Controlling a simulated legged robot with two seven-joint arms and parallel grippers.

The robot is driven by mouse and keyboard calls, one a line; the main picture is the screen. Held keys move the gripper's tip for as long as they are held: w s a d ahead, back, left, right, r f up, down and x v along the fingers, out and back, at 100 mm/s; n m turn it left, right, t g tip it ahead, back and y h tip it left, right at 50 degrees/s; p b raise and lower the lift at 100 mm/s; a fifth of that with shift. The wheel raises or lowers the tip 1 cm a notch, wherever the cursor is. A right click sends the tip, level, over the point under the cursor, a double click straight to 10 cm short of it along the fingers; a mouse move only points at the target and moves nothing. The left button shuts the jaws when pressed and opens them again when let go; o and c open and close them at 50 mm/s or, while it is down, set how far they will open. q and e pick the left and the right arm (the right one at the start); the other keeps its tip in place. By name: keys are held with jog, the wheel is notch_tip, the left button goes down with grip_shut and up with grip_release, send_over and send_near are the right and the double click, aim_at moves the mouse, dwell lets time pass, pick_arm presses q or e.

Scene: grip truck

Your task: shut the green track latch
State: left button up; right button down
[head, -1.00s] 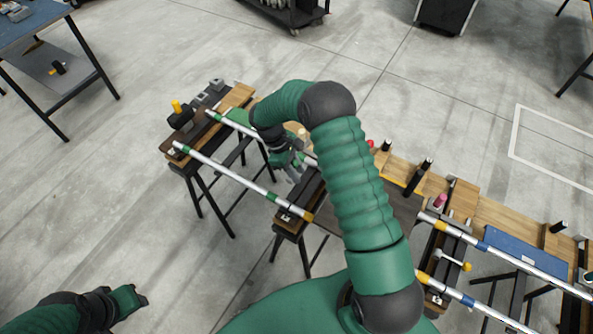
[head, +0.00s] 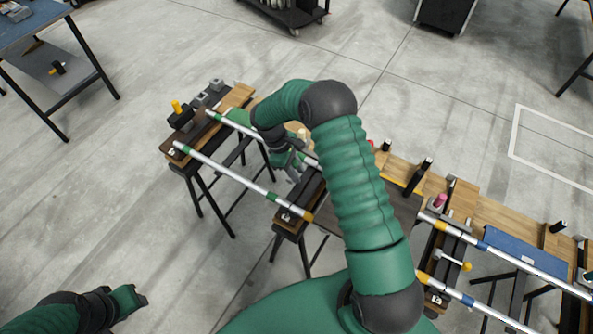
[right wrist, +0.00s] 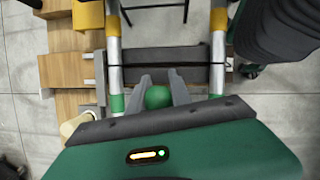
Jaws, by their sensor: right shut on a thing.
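The green latch shows as a round green knob (right wrist: 158,97) in the right wrist view, between two silver rails. My right gripper (right wrist: 163,88) has its grey fingers on either side of the knob and is shut on it. A dark crosspiece lies just beyond the fingertips. In the head view my right gripper (head: 294,173) is low between the rails, partly hidden by my own arm, and the knob cannot be made out there. My left gripper (head: 138,298) is at the lower left over bare floor, far from the latch; its jaws are too small to read.
The near silver rail (head: 225,174), with green and yellow bands, spans the gap between two trestle benches. More rails with blue and yellow bands and a blue plate (head: 518,255) lie to the right. A blue table (head: 28,22) stands at the upper left. The floor at left is clear.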

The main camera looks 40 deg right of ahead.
pick_arm(q)
jog(key=shift+r, duration=0.2)
pick_arm(e)
jog(key=shift+w+r, duration=0.1)
jog(key=shift+r, duration=0.05)
jog(key=shift+s+d+t+y+p, duration=0.25)
jog(key=shift+t+p, duration=0.2)
jog(key=shift+t, duration=0.25)
jog(key=shift+s+f+t+y, duration=0.2)
jog(key=shift+s+t+y, duration=0.1)
jog(key=shift+t, duration=0.3)
jog(key=shift+s+d+f+t+y+p, duration=0.15)
jog(key=shift+s+f+t+y+p, duration=0.25)
jog(key=shift+t, duration=0.55)
jog(key=shift+s+d+f+t+y+p, duration=0.15)
jog(key=shift+s+f+t+y, duration=0.2)
jog(key=shift+t, duration=0.6)
pick_arm(q)
jog(key=shift+w+r, duration=0.1)
jog(key=shift+r, duration=0.75)
pick_arm(e)
jog(key=shift+f, duration=0.1)
pick_arm(q)
jog(key=shift+c, duration=0.5)
